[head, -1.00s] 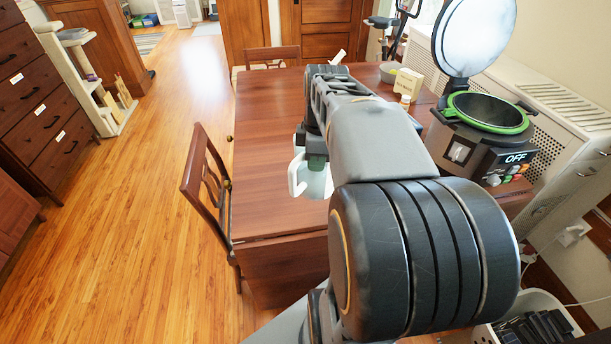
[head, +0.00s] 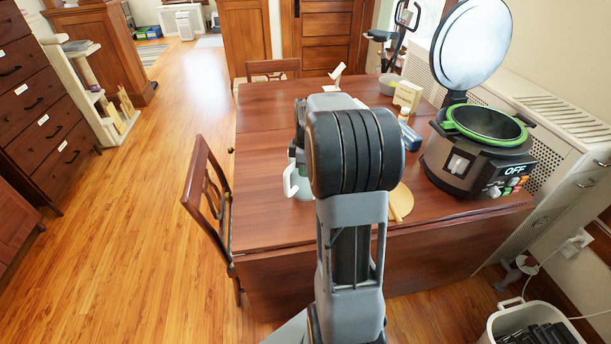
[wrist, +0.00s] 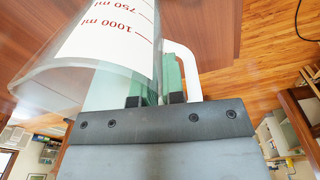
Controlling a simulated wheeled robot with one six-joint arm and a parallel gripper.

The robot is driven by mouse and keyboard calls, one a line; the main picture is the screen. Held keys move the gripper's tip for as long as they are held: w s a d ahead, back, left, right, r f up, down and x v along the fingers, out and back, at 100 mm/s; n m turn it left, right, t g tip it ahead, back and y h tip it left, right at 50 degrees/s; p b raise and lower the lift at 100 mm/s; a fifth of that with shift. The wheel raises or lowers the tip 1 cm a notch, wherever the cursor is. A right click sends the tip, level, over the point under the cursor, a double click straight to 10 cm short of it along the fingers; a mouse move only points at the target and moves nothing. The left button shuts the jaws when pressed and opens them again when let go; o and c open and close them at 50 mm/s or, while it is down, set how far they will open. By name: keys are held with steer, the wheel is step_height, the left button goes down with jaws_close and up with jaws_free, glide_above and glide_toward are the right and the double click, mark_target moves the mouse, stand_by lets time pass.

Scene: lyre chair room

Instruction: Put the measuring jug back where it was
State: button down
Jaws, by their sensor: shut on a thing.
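The measuring jug is clear with a white scale panel, red millilitre marks and a white handle. It fills the left of the wrist view (wrist: 105,45), and part of it shows in the head view (head: 300,184), left of my arm. My gripper (wrist: 160,92) is shut on the jug's wall near its rim, beside the handle. In the head view my arm hides the gripper and most of the jug. The jug is over the left part of the brown wooden table (head: 262,215). I cannot tell whether its base touches the table.
A cooker (head: 480,150) with an open lid stands at the table's right. A round wooden board (head: 401,203), a blue box (head: 410,138), a cream box (head: 407,95) and a grey bowl (head: 388,83) are also on the table. A chair (head: 205,190) stands at the left edge. The front left tabletop is clear.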

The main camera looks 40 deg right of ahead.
steer(key=shift+f, duration=1.65)
steer(key=c, duration=1.7)
jaws_free()
steer(key=shift+f, duration=0.1)
steer(key=o, duration=0.5)
